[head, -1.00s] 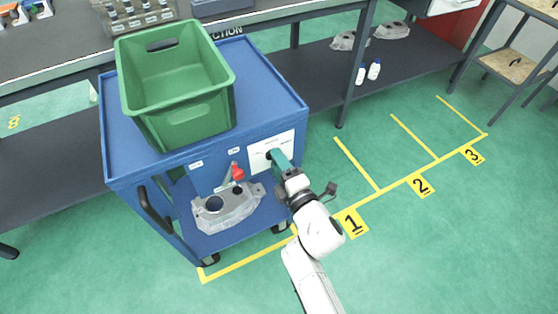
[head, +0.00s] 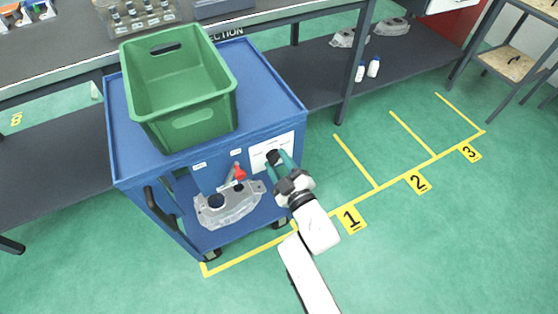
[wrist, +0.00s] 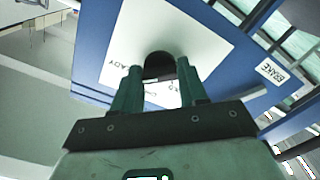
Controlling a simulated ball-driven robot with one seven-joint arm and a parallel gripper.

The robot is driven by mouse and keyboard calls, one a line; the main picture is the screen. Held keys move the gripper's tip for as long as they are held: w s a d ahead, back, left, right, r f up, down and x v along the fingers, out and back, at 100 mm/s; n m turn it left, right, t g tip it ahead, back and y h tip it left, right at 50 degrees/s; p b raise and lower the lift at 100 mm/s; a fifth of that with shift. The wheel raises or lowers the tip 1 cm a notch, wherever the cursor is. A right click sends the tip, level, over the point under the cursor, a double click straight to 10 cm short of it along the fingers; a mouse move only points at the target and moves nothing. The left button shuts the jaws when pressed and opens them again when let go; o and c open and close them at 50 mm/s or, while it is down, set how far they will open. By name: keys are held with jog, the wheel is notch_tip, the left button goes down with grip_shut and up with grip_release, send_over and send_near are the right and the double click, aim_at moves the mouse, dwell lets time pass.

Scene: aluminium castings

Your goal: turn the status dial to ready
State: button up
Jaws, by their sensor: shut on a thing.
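The status dial is a dark knob (head: 272,156) on a white plate (head: 287,146) on the side of the blue cart. In the wrist view the dark dial (wrist: 158,66) sits between the fingertips, and the white plate (wrist: 190,35) around it carries printed words, one ending in "ADY" at its left. My gripper (head: 277,162) has green fingers and is shut on the dial; it also shows in the wrist view (wrist: 159,72). The fingers hide part of the plate's lettering. I cannot tell where the dial points.
The blue cart (head: 271,88) carries a green crate (head: 190,122) on top. A metal casting (head: 230,208) lies on its lower shelf, below a red handle (head: 239,172). A dark workbench stands behind. Green floor with yellow-marked bays is free at the right.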

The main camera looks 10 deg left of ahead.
jog(key=shift+f+m, duration=0.1)
jog(key=shift+m, duration=0.7)
jog(key=o, duration=1.1)
jog(key=shift+c, duration=0.2)
jog(key=p+v, duration=0.4)
jog(key=v, duration=0.6)
jog(key=shift+s+d, duration=0.3)
